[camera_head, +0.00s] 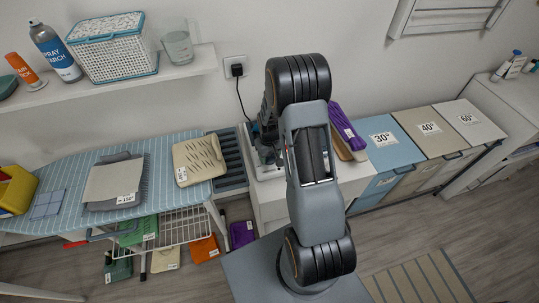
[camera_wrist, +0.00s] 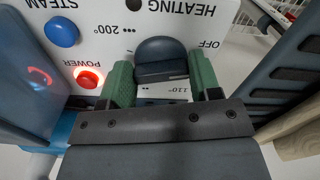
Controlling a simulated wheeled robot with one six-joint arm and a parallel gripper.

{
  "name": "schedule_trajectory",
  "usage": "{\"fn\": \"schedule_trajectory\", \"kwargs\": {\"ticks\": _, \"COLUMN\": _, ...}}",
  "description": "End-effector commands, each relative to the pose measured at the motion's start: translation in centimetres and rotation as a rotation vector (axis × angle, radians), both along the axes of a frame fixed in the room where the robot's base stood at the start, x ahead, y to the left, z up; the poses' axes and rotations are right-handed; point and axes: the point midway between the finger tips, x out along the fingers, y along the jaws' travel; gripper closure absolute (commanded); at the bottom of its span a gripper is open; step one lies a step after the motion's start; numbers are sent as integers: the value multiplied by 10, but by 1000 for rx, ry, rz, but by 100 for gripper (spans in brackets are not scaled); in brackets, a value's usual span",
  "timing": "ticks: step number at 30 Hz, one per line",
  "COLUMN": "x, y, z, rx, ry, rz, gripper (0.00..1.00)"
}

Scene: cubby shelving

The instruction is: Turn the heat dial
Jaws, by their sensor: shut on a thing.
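The dark blue heat dial (camera_wrist: 160,52) sits on a white control panel (camera_wrist: 112,40) that appears upside down in the wrist view. HEATING, OFF, 200° and 110° are printed around it. The green finger pads of my gripper (camera_wrist: 162,76) stand on both sides of the dial and are shut on it. The dial's pointer direction is not clear. In the head view my arm hides the gripper and the dial; part of the ironing unit (camera_head: 267,150) shows left of the arm.
A blue STEAM button (camera_wrist: 61,32) and a red lit POWER button (camera_wrist: 89,78) sit beside the dial. In the head view, an ironing board (camera_head: 141,190) stands left, a purple folded cloth (camera_head: 346,124) lies right of my arm, and lidded bins (camera_head: 395,152) stand farther right.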

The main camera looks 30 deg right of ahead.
Motion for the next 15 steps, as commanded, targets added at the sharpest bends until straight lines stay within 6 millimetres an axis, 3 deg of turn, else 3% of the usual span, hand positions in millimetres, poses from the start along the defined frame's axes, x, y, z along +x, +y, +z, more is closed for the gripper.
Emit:
{"fn": "schedule_trajectory", "kwargs": {"ticks": 8, "x": 0, "y": 1, "z": -2, "rx": 0, "ry": 0, "rz": -97, "gripper": 66}}
{"fn": "schedule_trajectory", "kwargs": {"ticks": 15, "x": 0, "y": 2, "z": -3, "rx": 0, "ry": 0, "rz": -299, "gripper": 66}}
